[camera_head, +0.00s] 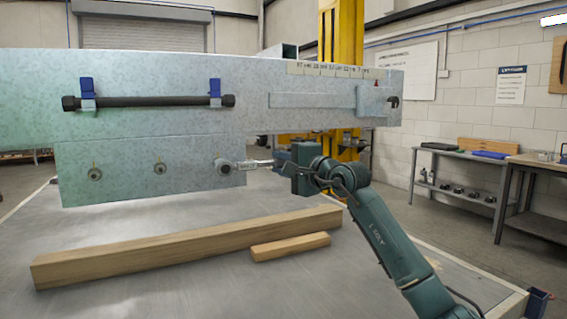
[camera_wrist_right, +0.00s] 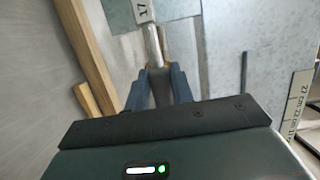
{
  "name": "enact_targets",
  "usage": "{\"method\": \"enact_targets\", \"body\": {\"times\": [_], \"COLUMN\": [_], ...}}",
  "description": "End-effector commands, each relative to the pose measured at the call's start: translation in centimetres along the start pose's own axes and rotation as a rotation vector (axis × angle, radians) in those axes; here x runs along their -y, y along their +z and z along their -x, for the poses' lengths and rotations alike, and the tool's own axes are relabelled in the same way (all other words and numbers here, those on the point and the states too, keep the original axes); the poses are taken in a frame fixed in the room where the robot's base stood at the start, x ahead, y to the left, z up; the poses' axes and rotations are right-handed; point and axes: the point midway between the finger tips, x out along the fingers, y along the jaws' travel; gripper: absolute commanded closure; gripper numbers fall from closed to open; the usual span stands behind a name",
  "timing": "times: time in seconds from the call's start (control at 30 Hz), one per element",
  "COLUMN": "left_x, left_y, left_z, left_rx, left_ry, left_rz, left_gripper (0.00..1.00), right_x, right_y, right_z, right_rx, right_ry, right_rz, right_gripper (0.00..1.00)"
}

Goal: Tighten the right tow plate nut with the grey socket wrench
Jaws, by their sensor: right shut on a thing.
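The grey socket wrench (camera_head: 250,163) points left from my right gripper, roughly level. Its round head (camera_head: 223,167) lies over the right nut position on the galvanized tow plate (camera_head: 125,190) and hides that nut. I cannot tell how fully the socket sits on it. The left nut (camera_head: 95,174) and middle nut (camera_head: 160,168) show on the same plate. My right gripper (camera_head: 279,164) is shut on the wrench handle. In the right wrist view, the fingers (camera_wrist_right: 160,85) hold the handle, and the wrench head marked 17 (camera_wrist_right: 143,11) is at the top edge. My left gripper is out of view.
The galvanized beam (camera_head: 180,70) runs above the plate, with a dark bar (camera_head: 150,101) in blue clips and a scale strip (camera_head: 335,71). A long timber (camera_head: 190,245) and a short block (camera_head: 290,246) lie on the table (camera_head: 130,300) below. A side bench (camera_head: 470,156) stands right.

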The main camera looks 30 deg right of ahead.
Motion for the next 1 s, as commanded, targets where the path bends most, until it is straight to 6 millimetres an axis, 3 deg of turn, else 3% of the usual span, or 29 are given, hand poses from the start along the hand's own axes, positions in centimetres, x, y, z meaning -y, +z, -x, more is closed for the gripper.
{"method": "enact_targets", "body": {"times": [0.57, 0.6, 0.83, 1.0], "left_x": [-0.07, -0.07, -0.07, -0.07], "left_y": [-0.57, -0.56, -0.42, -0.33], "left_z": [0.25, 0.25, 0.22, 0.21], "left_rx": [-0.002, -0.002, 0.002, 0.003], "left_ry": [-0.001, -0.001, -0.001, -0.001], "left_rz": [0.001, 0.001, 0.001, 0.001], "left_gripper": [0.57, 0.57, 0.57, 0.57], "right_x": [0.20, 0.20, 0.20, 0.20], "right_y": [-0.22, -0.22, -0.23, -0.23], "right_z": [-0.83, -0.83, -0.83, -0.82], "right_rx": [0.000, 0.000, 0.000, 0.000], "right_ry": [-0.006, -0.006, -0.005, -0.006], "right_rz": [-0.001, -0.001, -0.001, -0.001], "right_gripper": [1.00, 0.80, 0.99, 1.00]}}
